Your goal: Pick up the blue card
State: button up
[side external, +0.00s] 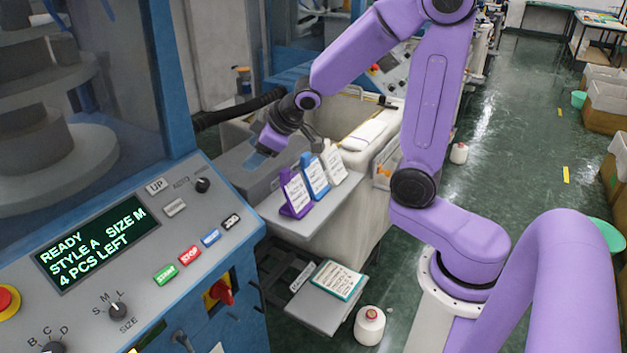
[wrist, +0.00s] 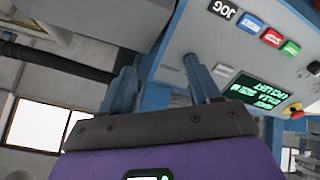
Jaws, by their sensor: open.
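The blue card (side external: 315,175) stands tilted in its holder on a grey shelf (side external: 322,208), in the side view. A purple card (side external: 296,192) stands to its left and a white card (side external: 333,163) to its right. My gripper (side external: 256,161) is up and to the left of the cards, apart from them, with nothing seen between its fingers. In the wrist view my gripper (wrist: 164,84) has its two blue fingers spread apart. None of the cards shows in the wrist view.
The machine's control panel (side external: 128,250), with a lit screen and buttons, fills the left front. A grey box (side external: 245,160) lies beside my gripper. A lower shelf (side external: 318,309) holds a teal-edged sheet (side external: 338,281). A yarn cone (side external: 369,326) stands on the floor.

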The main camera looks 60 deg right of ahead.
jog(key=s+d+m+t, duration=0.1)
jog(key=d+m+t, duration=0.3)
jog(key=d, duration=0.7)
jog(key=s+d+r+m+t, duration=0.25)
jog(key=s+t, duration=0.35)
jog(key=s, duration=0.5)
send_near(308, 157)
jog(key=w, duration=0.3)
jog(key=shift+h, duration=0.3)
jog(key=shift+w+a, duration=0.15)
jog(key=shift+w, duration=3.7)
grip_shut()
